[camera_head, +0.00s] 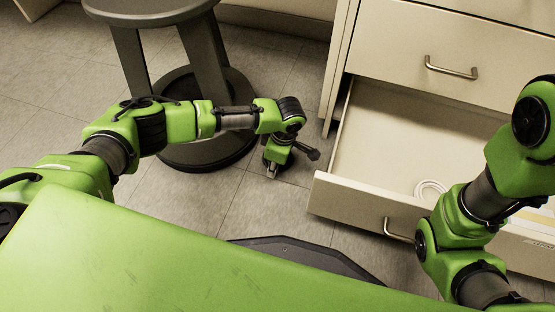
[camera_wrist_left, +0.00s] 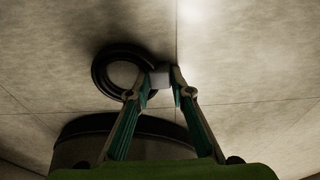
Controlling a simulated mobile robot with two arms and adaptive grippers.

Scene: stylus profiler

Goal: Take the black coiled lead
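The black coiled lead (camera_wrist_left: 100,75) shows in the left wrist view as a dark ring against the pale floor, with a small pale piece (camera_wrist_left: 160,78) at its right side. My left gripper (camera_wrist_left: 161,80) has its fingertips close together, one on each side of that pale piece, and looks shut on it. In the head view my left gripper (camera_head: 271,168) points down near the floor, between the stool and the open drawer. I cannot make out the coil in the head view. My right gripper is out of view; only its arm shows at the right.
A dark stool (camera_head: 190,55) with a round base stands left of my left gripper. The open drawer (camera_head: 350,203) of a cream cabinet (camera_head: 400,45) is on the right, with a white coil (camera_head: 430,188) inside.

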